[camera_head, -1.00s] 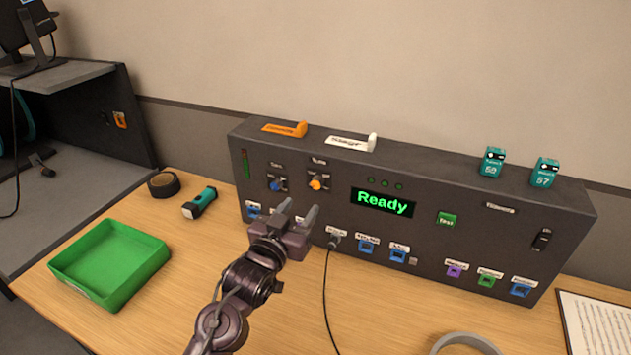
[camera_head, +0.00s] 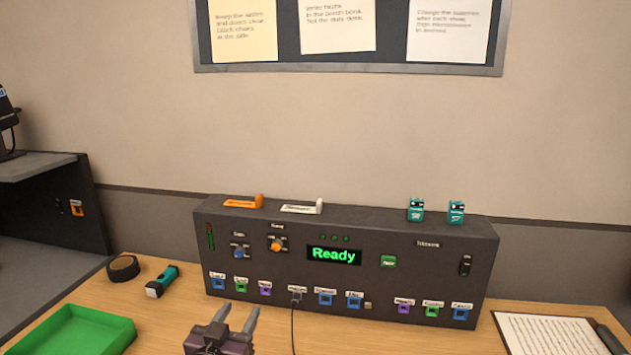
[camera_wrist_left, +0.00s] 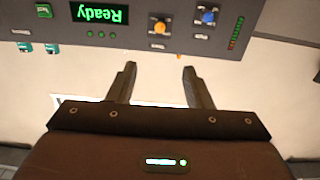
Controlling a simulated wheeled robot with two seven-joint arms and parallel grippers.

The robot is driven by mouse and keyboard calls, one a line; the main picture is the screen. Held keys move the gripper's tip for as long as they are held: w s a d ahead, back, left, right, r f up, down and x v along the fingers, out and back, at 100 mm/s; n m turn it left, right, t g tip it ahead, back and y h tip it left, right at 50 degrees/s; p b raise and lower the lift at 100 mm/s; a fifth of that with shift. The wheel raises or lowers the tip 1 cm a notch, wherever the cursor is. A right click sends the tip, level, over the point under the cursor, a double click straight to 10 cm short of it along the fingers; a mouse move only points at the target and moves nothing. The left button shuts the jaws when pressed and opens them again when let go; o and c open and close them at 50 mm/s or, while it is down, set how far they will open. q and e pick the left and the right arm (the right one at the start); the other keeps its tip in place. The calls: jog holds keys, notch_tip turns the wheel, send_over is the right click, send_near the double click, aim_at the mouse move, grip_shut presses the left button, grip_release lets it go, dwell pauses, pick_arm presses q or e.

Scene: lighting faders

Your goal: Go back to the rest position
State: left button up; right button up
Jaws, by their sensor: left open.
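My left gripper (camera_head: 237,322) is at the bottom of the head view, in front of the dark control panel (camera_head: 400,290). It is open and empty, and its two fingers are apart from the panel. In the left wrist view, the open fingers (camera_wrist_left: 158,80) show with nothing between them. The panel appears upside down there, with its green "Ready" display (camera_wrist_left: 100,14). The same display (camera_head: 333,255) is lit in the head view. My right gripper is not in view.
A green tray (camera_head: 75,335) is at the lower left. A flashlight (camera_head: 161,281) and a tape roll (camera_head: 123,268) lie behind it. A black cable (camera_head: 293,325) hangs from a panel socket. A printed sheet (camera_head: 550,334) lies at right. Two teal blocks (camera_head: 416,209) stand on the panel.

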pick_arm(q)
jog(key=s+a+f+g+y, duration=0.2)
jog(key=s+f+g, duration=0.55)
jog(key=s, duration=0.65)
jog(key=s+a+f+g+y, duration=0.1)
jog(key=s+a+f+g, duration=0.1)
jog(key=s+f+g, duration=0.9)
jog(key=s+f+t, duration=0.2)
jog(key=f, duration=1.1)
jog(key=s+f+t, duration=0.1)
jog(key=s+f, duration=0.1)
jog(key=f, duration=1)
jog(key=s+a+f, duration=0.2)
jog(key=s+f, duration=0.7)
jog(key=s, duration=0.1)
jog(key=s+a+f+g, duration=0.1)
jog(key=s+a+f, duration=0.1)
jog(key=s+f, duration=0.7)
jog(key=shift+s+f, duration=0.4)
jog(key=shift+f, duration=0.4)
